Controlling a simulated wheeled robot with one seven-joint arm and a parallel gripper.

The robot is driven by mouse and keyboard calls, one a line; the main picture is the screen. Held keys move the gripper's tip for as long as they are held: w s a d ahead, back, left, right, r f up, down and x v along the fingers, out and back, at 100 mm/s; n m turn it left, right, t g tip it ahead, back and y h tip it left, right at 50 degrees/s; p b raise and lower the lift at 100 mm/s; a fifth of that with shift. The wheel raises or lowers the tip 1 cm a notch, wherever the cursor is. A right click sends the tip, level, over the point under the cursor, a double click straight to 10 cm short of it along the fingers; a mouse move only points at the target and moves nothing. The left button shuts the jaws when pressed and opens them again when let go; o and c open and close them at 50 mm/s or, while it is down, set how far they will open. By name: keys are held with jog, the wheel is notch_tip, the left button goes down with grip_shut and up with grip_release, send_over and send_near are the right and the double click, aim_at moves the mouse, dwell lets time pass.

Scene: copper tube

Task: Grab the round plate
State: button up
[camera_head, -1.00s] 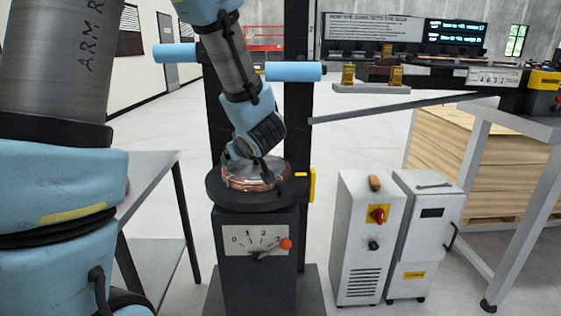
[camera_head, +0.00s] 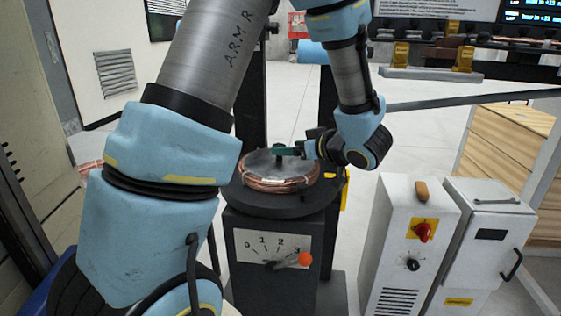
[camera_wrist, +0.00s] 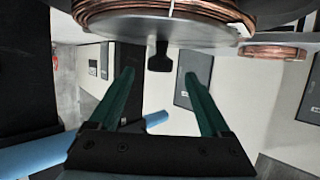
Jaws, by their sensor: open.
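The round plate (camera_head: 262,163) is a grey metal disc with a dark knob (camera_head: 279,158) at its middle. It lies on a copper tube coil (camera_head: 282,186) on the round black top of a pedestal. My gripper (camera_head: 273,152) reaches in from the right, low over the plate, its green fingers level with the knob. In the wrist view, which looks upside down, the plate (camera_wrist: 185,32) and coil (camera_wrist: 150,8) are at the top. The knob (camera_wrist: 158,57) hangs in the gap between the open fingertips (camera_wrist: 159,75). Contact with the knob cannot be told.
The pedestal (camera_head: 240,285) has a dial with an orange knob. White cabinets (camera_head: 405,235) stand at its right. Another copper coil (camera_wrist: 272,52) shows in the wrist view. A long grey bar (camera_head: 470,99) runs behind my arm. My own arm covers much of the left.

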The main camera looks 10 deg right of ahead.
aim_at(279, 145)
jog(key=shift+x, duration=2.7)
jog(key=shift+c, duration=0.3)
grip_shut()
